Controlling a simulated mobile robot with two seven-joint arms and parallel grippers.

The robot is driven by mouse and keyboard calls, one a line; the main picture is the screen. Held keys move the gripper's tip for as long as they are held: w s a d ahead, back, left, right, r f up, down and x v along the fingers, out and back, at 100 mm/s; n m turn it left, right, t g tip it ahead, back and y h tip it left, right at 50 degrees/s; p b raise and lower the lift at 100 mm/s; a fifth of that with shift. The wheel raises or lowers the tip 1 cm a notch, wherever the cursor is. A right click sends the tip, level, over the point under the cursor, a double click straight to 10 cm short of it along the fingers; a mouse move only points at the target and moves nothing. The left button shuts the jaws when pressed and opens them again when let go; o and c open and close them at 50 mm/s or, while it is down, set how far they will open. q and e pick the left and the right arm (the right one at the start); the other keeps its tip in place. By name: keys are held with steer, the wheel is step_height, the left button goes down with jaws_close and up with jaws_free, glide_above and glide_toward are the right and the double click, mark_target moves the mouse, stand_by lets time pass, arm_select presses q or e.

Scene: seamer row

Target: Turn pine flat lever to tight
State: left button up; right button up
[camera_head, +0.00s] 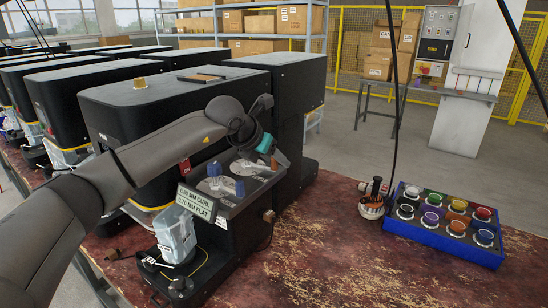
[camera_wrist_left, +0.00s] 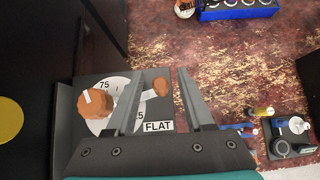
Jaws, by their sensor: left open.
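In the left wrist view, a pale dial plate (camera_wrist_left: 101,126) with printed numbers sits beside a white FLAT label (camera_wrist_left: 158,127). A brown, wood-coloured knob (camera_wrist_left: 95,104) with a white mark is on the dial. A smaller wood-coloured lever end (camera_wrist_left: 161,86) shows to its right, between the fingers of my left gripper (camera_wrist_left: 161,73). The fingers are apart, one on each side; no contact is clear. The left finger hides part of the dial and lever. In the head view my left gripper (camera_head: 275,158) is over the machine's front panel. My right gripper is not in view.
A clear-topped unit (camera_head: 175,235) stands in front. A blue tray (camera_head: 440,243) of coloured jars and a small tool pot (camera_head: 372,206) stand right. The worn red table between is mostly clear.

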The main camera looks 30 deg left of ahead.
arm_select(q)
steer(key=shift+c, duration=0.4)
jaws_close()
stand_by(1.0)
